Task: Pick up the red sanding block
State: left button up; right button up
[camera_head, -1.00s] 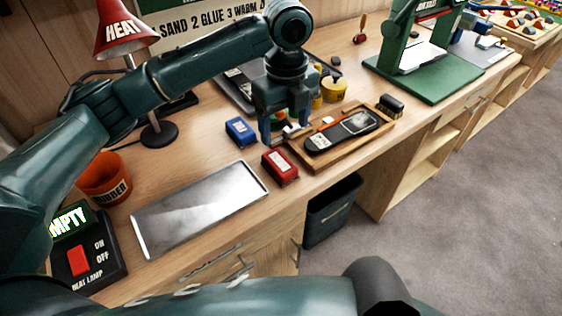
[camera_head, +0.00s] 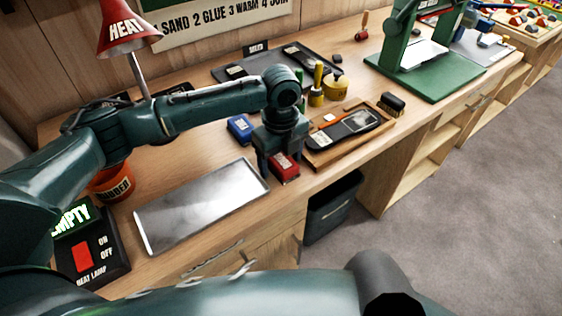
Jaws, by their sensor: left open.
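The red sanding block (camera_head: 285,168) lies on the wooden bench near its front edge, between the metal tray and the wooden tray. My left gripper (camera_head: 282,172) is open and low over the red block, pointing down. One finger shows at the block's left side and the other at its right. The gripper hides part of the block, and I cannot tell whether the fingers touch it. A blue block (camera_head: 240,129) lies just behind and to the left. My right gripper is not in view.
A bare metal tray (camera_head: 200,208) lies left of the red block. A wooden tray (camera_head: 318,160) holding a dark sole-shaped piece (camera_head: 345,132) is close on the right. A heat lamp (camera_head: 125,28), orange bucket (camera_head: 112,186) and yellow pots (camera_head: 334,88) stand around. A dark bin (camera_head: 332,208) is below.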

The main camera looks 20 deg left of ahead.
aim_at(281, 159)
pick_arm(q)
jog(key=shift+c, duration=0.4)
jog(key=c, duration=1)
notch_tip(281, 159, up, 10)
jog(key=shift+r, duration=0.1)
jog(key=o, duration=0.4)
jog(key=shift+c, duration=1.4)
